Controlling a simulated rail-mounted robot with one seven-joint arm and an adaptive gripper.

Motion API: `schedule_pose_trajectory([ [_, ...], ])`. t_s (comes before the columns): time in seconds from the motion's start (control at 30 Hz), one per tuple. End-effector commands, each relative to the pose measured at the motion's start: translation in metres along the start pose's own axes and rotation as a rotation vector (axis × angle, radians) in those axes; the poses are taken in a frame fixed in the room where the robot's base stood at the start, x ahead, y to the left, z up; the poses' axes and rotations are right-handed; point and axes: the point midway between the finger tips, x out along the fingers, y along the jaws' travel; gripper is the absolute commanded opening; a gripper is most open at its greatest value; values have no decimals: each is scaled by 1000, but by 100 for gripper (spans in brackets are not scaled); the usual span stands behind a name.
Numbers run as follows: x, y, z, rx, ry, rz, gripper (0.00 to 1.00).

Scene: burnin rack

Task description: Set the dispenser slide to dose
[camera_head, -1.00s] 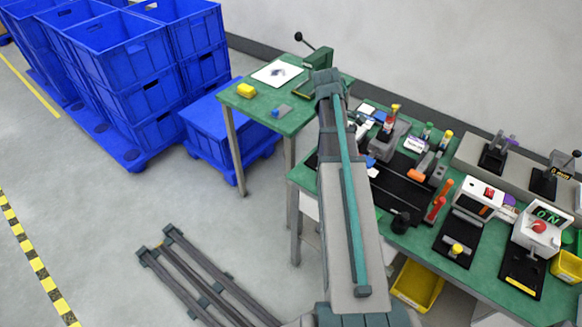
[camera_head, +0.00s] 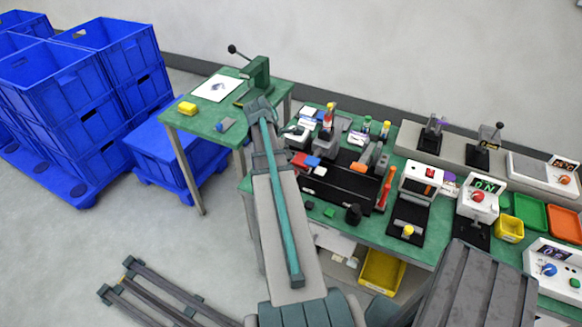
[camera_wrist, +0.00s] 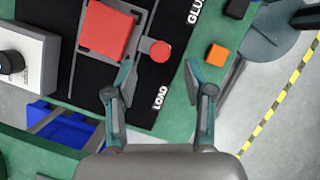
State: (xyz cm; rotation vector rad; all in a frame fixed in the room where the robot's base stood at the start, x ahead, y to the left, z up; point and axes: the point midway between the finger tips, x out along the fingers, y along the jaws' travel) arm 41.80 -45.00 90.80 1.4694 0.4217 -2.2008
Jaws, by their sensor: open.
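In the wrist view a red slide block (camera_wrist: 108,36) sits on a grey piece of the black dispenser base (camera_wrist: 150,108), with a round red knob (camera_wrist: 160,51) to its right. The word LOAD is printed on the base beyond the knob, towards my gripper, and part of a word starting GLU shows at the top edge. No dose mark is visible. My gripper (camera_wrist: 160,76) is open and empty, its two teal fingers apart. The knob lies just ahead of the gap between the fingertips; whether they touch anything is unclear. In the head view I cannot surely pick out the slide.
An orange cube (camera_wrist: 217,54) stands right of the base. A white box with a black knob (camera_wrist: 30,72) and a blue bin (camera_wrist: 65,130) lie left. In the head view, white devices (camera_head: 478,200) crowd the bench's right side; blue crates (camera_head: 85,80) stand left.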

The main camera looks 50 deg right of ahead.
Motion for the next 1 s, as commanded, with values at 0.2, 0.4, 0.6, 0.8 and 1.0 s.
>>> schedule_pose_trajectory([
  [0.2, 28, 0, 1, 1, 0, -2, 53],
  [0.4, 43, 0, 0, 1, 0, 0, 53],
  [0.6, 46, 0, 0, 1, 1, 0, 53],
  [0.8, 46, 0, 0, 1, 1, 0, 48],
  [1.0, 46, 0, 0, 1, 1, 0, 14],
])
